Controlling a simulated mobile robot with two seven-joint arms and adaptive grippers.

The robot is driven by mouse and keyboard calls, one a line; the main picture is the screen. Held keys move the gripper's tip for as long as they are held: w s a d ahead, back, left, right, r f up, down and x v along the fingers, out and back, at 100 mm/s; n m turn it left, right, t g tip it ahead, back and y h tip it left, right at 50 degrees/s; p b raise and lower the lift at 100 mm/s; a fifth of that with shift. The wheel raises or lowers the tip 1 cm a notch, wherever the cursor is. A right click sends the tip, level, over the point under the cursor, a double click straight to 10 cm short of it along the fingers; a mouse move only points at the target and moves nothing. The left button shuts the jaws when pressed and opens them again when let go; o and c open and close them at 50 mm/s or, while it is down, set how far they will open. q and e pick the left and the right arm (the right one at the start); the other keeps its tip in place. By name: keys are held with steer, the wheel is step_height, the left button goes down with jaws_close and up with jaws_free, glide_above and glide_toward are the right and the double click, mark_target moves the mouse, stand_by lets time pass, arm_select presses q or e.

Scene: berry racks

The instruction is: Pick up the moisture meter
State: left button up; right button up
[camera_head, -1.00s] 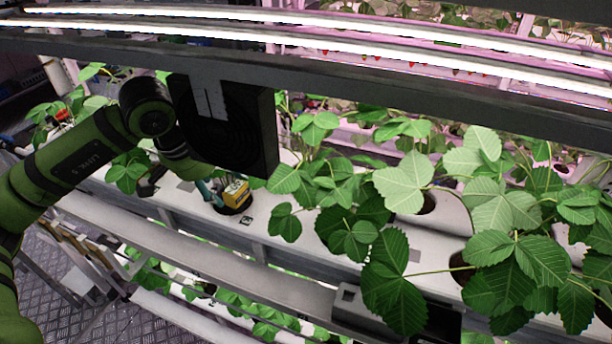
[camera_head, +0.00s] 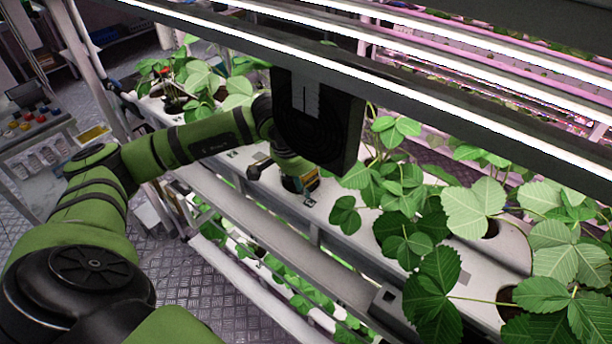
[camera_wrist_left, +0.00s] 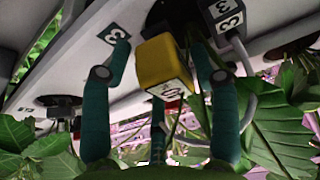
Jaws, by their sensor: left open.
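The moisture meter (camera_wrist_left: 164,66) is a small yellow box with a pale marked face. In the left wrist view it stands between the two teal fingers of my left gripper (camera_wrist_left: 160,62). The fingers are open, with visible gaps at both sides of the meter. In the head view the yellow meter (camera_head: 307,181) shows small at a hole in the white gutter (camera_head: 318,208). My green left wrist is just above it, and a black fan box (camera_head: 318,120) hides part of the wrist. My right gripper is not in view.
Strawberry plants (camera_head: 410,230) crowd the gutter to the right of the meter. A dark beam with light strips (camera_head: 380,82) runs above. Grey rails (camera_head: 250,220) run along the front. A cart with coloured items (camera_head: 35,150) stands at the far left.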

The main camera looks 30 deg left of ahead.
arm_select(q)
steer(key=c, duration=1)
steer(key=shift+r, duration=0.1)
steer(key=shift+w+r+p, duration=0.1)
steer(key=shift+r+p, duration=0.2)
steer(key=shift+r, duration=0.2)
step_height(320, 180, up, 6)
steer(key=p, duration=0.3)
steer(key=shift+s+a+b, duration=0.6)
steer(key=shift+s+b, duration=1.5)
steer(key=shift+s, duration=0.85)
steer(key=shift+s+a+b, duration=0.55)
steer(key=shift+s+b, duration=1.5)
steer(key=shift+s, duration=0.95)
steer(key=shift+s+a+b, duration=0.6)
steer(key=shift+s+b, duration=1.5)
steer(key=shift+s, duration=0.85)
